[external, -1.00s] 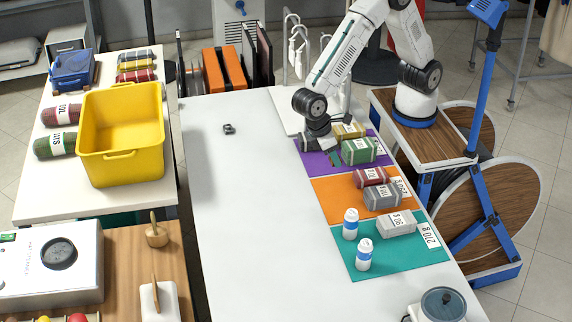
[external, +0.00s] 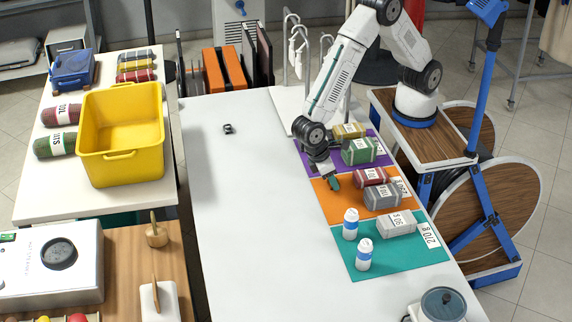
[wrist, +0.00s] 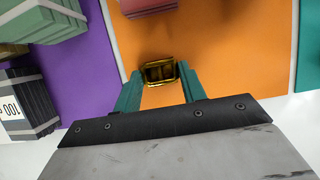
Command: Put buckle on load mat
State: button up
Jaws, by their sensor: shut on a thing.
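The gold square buckle (wrist: 160,72) is between the two teal fingers of my gripper (wrist: 159,80) in the wrist view. My gripper is shut on it. In the external view my gripper (external: 334,182) is over the left part of the orange mat (external: 328,203), and the buckle cannot be made out there. In the wrist view the orange mat (wrist: 225,55) lies behind the buckle; the height above it is hard to tell. A purple mat (external: 316,159) is farther back and a teal mat (external: 390,261) is nearer. The task does not show which is the load mat.
Green and yellow bundles (external: 359,151) stand on the purple mat. Red and grey bundles (external: 383,197) stand on the orange one. A pale bundle (external: 397,224) and two white bottles (external: 350,224) stand on the teal one. A small dark object (external: 228,128) lies on the otherwise clear left tabletop.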

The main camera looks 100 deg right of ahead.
jog(key=o, duration=1)
jog(key=shift+c, duration=0.2)
jog(key=v, duration=1.2)
jog(key=s+d+r+t, duration=0.1)
jog(key=s+d+r, duration=0.3)
jog(key=d+r, duration=0.55)
jog(key=s+d+r+t, duration=0.2)
jog(key=s+d+r, duration=0.4)
jog(key=s+d, duration=0.15)
jog(key=s+d+t, duration=0.2)
jog(key=s+d, duration=0.9)
jog(key=s, duration=0.5)
jog(key=shift+f+t, duration=0.2)
jog(key=shift+t, duration=0.2)
